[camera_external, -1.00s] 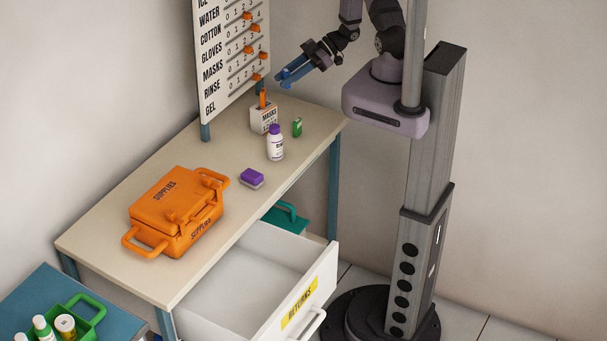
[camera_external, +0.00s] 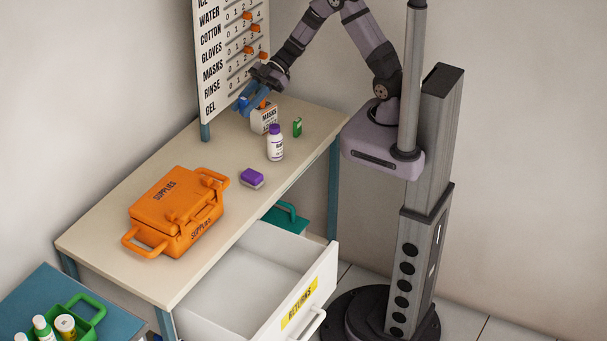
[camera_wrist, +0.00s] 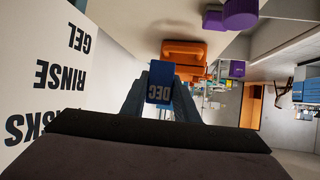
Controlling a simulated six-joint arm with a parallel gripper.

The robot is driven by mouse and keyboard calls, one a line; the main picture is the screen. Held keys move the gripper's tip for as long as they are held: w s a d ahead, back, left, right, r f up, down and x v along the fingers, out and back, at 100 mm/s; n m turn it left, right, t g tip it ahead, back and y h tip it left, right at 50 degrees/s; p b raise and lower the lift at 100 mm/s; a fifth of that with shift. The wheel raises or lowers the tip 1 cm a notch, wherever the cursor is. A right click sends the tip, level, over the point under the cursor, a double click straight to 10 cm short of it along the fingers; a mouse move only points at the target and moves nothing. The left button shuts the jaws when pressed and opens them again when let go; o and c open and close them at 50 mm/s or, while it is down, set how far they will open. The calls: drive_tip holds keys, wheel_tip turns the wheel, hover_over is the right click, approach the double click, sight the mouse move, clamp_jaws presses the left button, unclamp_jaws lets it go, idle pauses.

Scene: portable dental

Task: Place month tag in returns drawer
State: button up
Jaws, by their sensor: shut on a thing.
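The month tag (camera_wrist: 160,82) is a small blue piece marked DEC, its letters upside down in the wrist view. It sits between the fingertips of my gripper (camera_wrist: 160,95), which is shut on it. In the external view my gripper (camera_external: 247,99) is above the back of the desk, in front of the board's lower part and beside the MASKS box. I cannot tell the tag apart from the blue fingers there. The returns drawer (camera_external: 310,275) is white with a yellow RETURNS label. It is pulled open below the desk's front edge and looks empty.
An orange supplies case (camera_external: 170,215), purple block (camera_external: 252,177), purple-capped bottle (camera_external: 275,145), green item (camera_external: 297,127) and MASKS box (camera_external: 265,121) stand on the desk (camera_external: 190,170). The board (camera_external: 215,60) rises behind. A blue side table (camera_external: 40,290) holds a green caddy.

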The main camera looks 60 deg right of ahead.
drive_tip(key=s+a+n+g+b, duration=0.25)
drive_tip(key=a+b, duration=0.55)
drive_tip(key=a, duration=0.5)
drive_tip(key=shift+g, duration=0.25)
wheel_tip(320, 180, down, 14)
drive_tip(key=shift+w+f, duration=0.1)
drive_tip(key=shift+f, duration=0.1)
drive_tip(key=a, duration=0.4)
drive_tip(key=shift+f, duration=0.6)
drive_tip(key=o, duration=1)
drive_tip(key=shift+f, duration=0.1)
